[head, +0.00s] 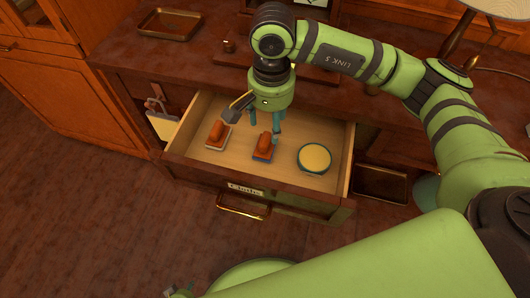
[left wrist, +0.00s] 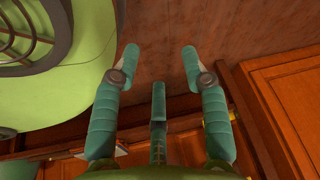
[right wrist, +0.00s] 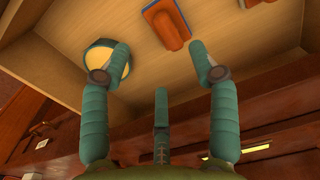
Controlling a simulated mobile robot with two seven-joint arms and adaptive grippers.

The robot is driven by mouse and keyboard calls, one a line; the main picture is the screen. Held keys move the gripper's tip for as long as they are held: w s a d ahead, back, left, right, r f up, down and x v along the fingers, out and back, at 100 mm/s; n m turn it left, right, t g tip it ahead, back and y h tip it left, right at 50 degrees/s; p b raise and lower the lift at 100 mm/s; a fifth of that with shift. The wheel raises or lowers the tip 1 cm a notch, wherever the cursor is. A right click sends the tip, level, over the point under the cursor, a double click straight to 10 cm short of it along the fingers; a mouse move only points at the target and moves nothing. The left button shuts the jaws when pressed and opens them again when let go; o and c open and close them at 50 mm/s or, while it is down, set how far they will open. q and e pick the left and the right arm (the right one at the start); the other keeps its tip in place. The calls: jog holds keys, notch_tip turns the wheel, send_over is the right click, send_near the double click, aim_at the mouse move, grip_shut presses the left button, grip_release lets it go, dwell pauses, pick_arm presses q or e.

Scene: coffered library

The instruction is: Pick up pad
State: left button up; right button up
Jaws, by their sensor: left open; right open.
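The round pad (head: 314,158), with a yellow top and a dark teal rim, lies at the right in the open drawer (head: 200,163). In the right wrist view the pad (right wrist: 97,56) is partly hidden behind the left finger. My right gripper (head: 265,128) is open and empty over the drawer, left of the pad and close to an orange-handled block (head: 263,145). That block also shows beyond the fingertips in the right wrist view (right wrist: 168,24). My left gripper (left wrist: 160,58) is open and empty above the floor, away from the drawer.
A second orange-handled block (head: 216,134) lies at the drawer's left. The drawer has a brass handle (head: 243,206) and wooden walls. Above it, the desk top (head: 130,48) carries a brass tray (head: 169,24) and a lamp (head: 462,30). A cabinet (head: 40,95) stands at left.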

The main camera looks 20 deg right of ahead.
aim_at(267, 141)
jog(key=f, duration=0.4)
jog(key=f+p, duration=0.1)
jog(key=f, duration=0.1)
jog(key=shift+w+a+f, duration=0.15)
jog(key=shift+a+f, duration=0.15)
jog(key=shift+f, duration=0.1)
pick_arm(q)
jog(key=shift+s+a+r+g, duration=0.15)
jog(key=shift+s+g, duration=0.15)
jog(key=shift+s, duration=0.65)
pick_arm(e)
grip_shut()
